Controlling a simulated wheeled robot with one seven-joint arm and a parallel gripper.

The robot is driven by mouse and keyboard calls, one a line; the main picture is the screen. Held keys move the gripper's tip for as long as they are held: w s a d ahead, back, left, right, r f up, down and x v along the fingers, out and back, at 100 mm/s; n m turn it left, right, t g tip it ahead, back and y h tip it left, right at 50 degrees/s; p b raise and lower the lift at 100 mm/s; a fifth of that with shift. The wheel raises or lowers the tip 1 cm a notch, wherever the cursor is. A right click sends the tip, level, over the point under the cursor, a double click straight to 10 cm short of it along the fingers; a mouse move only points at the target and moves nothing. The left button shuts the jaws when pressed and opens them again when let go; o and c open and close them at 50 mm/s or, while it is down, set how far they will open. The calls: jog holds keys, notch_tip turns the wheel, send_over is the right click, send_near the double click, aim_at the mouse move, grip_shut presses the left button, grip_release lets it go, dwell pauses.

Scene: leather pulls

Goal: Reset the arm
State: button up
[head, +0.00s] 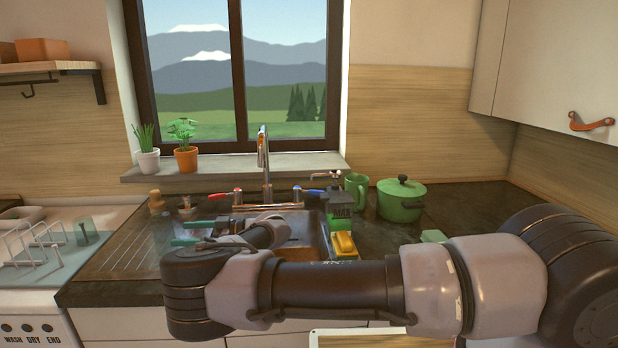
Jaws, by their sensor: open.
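My arm reaches in from the right and crosses the front of the counter (110,288). Its elbow bends at the left, and the forearm turns back toward the sink. My gripper (182,232) has two green fingers pointing left over the drainboard (125,258). The fingers are spread apart, with nothing seen between them. My arm hides part of the sink basin (305,232) and the counter's front edge.
A tap (264,165) with red and blue handles stands behind my gripper. Right of the sink are a dark bottle (340,212), a yellow sponge (345,243), a green mug (356,188) and a lidded green pot (401,203). A dish rack (35,250) stands left.

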jog(key=w+d+r+m+t+h, duration=0.1)
jog(key=w+d+r+m+t, duration=0.1)
jog(key=w+d+r+m, duration=0.45)
jog(key=w+d+r+m+t+h, duration=0.2)
jog(key=w+d+r+m, duration=0.25)
jog(key=d+m, duration=0.35)
jog(key=s+d+r+m+g, duration=0.1)
jog(key=d+r+m, duration=0.1)
jog(key=d+r, duration=0.4)
jog(key=s+d+r+m+g+h, duration=0.1)
jog(key=s+d+r+h, duration=0.1)
jog(key=s+d+r, duration=0.6)
jog(key=s+d+r+m+g+h, duration=0.15)
jog(key=s+d+r, duration=0.4)
jog(key=d, duration=0.55)
jog(key=s+d+r+m+t+h, duration=0.1)
jog(key=s+d+t+h, duration=0.3)
jog(key=d, duration=0.5)
jog(key=s+d+r+m+t+h, duration=0.2)
jog(key=s+d+t+h, duration=0.2)
jog(key=s+d, duration=0.5)
jog(key=shift+s+r+m+h, duration=0.3)
jog(key=shift+h, duration=0.35)
jog(key=shift+a, duration=0.1)
